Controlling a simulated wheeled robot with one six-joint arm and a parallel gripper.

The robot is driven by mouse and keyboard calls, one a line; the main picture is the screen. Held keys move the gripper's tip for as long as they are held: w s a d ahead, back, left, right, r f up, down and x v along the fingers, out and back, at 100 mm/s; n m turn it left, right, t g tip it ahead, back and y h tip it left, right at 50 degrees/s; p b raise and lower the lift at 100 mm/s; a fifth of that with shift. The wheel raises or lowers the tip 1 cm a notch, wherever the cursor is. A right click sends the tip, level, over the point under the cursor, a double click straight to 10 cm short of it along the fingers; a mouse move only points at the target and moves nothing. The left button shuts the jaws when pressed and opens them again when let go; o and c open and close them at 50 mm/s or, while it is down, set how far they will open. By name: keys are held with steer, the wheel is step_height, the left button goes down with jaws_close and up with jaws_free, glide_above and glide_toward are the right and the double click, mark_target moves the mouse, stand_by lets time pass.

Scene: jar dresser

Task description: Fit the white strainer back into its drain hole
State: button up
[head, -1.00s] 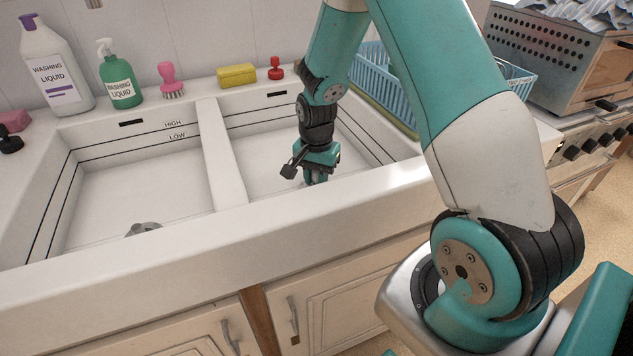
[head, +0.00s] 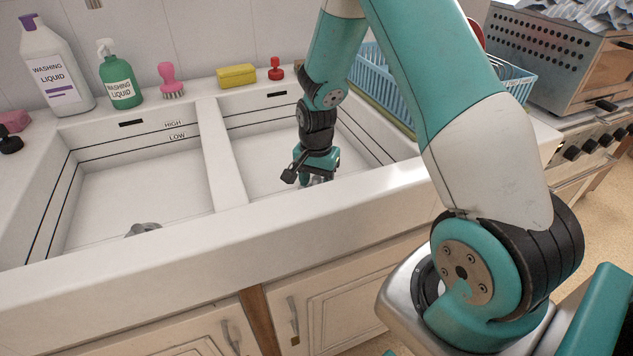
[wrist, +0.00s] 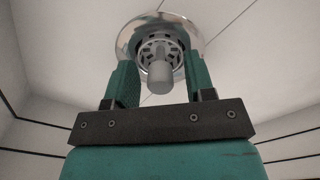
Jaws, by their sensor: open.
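The pale grey-white strainer (wrist: 159,73) shows in the wrist view with its knob pointing towards me. It lies within the shiny metal ring of the drain hole (wrist: 130,40) in the right basin floor. I cannot tell whether it is fully seated. My gripper (wrist: 158,76) is open, with one green finger on each side of the knob and gaps visible on both sides. In the head view my gripper (head: 318,180) is low in the right basin, and its fingertips and the strainer are mostly hidden behind the basin's front rim.
The divider (head: 222,155) stands left of my gripper, and the front rim (head: 250,222) is close before it. Another metal drain (head: 145,229) shows in the left basin. A yellow sponge (head: 236,76), a red stopper (head: 276,70) and a blue rack (head: 385,85) stand around the sink.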

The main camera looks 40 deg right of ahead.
mark_target(316, 178)
step_height(316, 178, up, 11)
steer(key=s+a+r+n+y, duration=0.1)
steer(key=s+a+r+n, duration=0.25)
steer(key=a, duration=0.25)
steer(key=s+a+r+n+y, duration=0.1)
steer(key=s+a+r+n, duration=0.25)
steer(key=a+r, duration=0.2)
steer(key=s+a+r+n+y, duration=0.1)
steer(key=s+a+r+n, duration=0.2)
steer(key=s+a+n, duration=0.4)
steer(key=s+a+r+n+y, duration=0.1)
steer(key=s+a+r+n, duration=0.1)
steer(key=s+a+n, duration=0.45)
step_height(316, 178, up, 7)
steer(key=s+d+m+p, duration=0.1)
steer(key=d+p, duration=0.1)
steer(key=p, duration=0.5)
steer(key=shift+s+d+f, duration=0.2)
steer(key=shift+s+d, duration=0.1)
steer(key=shift+s, duration=0.05)
